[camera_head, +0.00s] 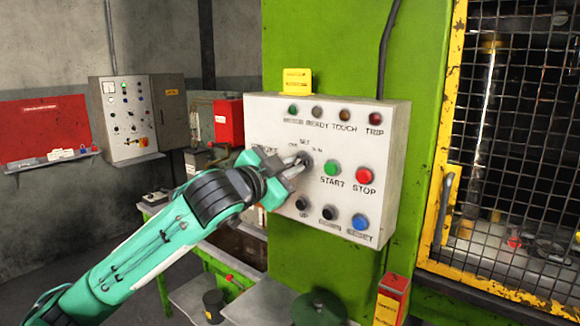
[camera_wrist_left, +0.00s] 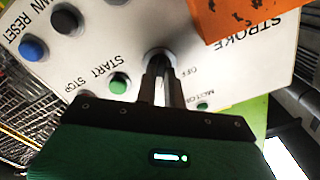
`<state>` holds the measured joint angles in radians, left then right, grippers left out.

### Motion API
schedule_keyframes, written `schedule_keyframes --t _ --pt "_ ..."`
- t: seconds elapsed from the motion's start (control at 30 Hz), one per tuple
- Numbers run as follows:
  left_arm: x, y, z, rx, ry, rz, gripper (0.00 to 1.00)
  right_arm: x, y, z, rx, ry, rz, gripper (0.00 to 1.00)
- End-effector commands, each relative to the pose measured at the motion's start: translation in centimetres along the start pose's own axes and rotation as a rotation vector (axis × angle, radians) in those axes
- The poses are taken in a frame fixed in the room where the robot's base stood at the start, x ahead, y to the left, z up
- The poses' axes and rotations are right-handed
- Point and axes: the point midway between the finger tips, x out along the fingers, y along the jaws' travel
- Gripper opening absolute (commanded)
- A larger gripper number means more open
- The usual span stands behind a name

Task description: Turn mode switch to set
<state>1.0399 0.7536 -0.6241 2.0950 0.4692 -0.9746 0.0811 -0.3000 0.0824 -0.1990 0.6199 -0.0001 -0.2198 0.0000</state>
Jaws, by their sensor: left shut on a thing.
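The mode switch (camera_head: 304,159) is a dark round knob on the white control panel (camera_head: 262,112), under the label SET, left of the green START button (camera_head: 331,168). My left gripper (camera_head: 296,168) reaches it from the lower left, with its fingers shut on the knob. In the left wrist view the fingertips of the gripper (camera_wrist_left: 161,75) close around the switch (camera_wrist_left: 158,56), between START and the STROKE label. The fingers hide part of the knob, so I cannot tell which mark it points to. My right gripper is not in view.
The red STOP button (camera_head: 364,176) is right of START, and UP (camera_head: 302,203), a black button and blue RESET (camera_head: 360,222) sit below. An orange block (camera_wrist_left: 245,18) shows close by in the left wrist view. A yellow-framed mesh guard (camera_head: 510,150) stands to the right.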

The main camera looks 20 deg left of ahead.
Motion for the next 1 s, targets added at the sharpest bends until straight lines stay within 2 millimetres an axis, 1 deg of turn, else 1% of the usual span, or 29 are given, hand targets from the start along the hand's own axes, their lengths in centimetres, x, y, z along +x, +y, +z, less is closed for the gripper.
schedule_keyframes --t 0.4,0.6,0.8,1.0 --pt "0.0 0.0 -0.2 -0.349 0.001 0.002 0.00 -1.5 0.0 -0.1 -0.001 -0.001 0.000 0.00" --pt "0.0 -0.1 -0.1 -0.491 0.000 0.001 0.00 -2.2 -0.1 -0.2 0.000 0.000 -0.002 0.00" --pt "0.0 -0.1 -0.1 -0.589 0.000 0.000 0.00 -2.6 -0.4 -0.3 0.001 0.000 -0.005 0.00" --pt "0.0 -0.1 -0.1 -0.638 0.002 -0.001 0.00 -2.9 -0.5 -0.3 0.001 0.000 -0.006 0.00"
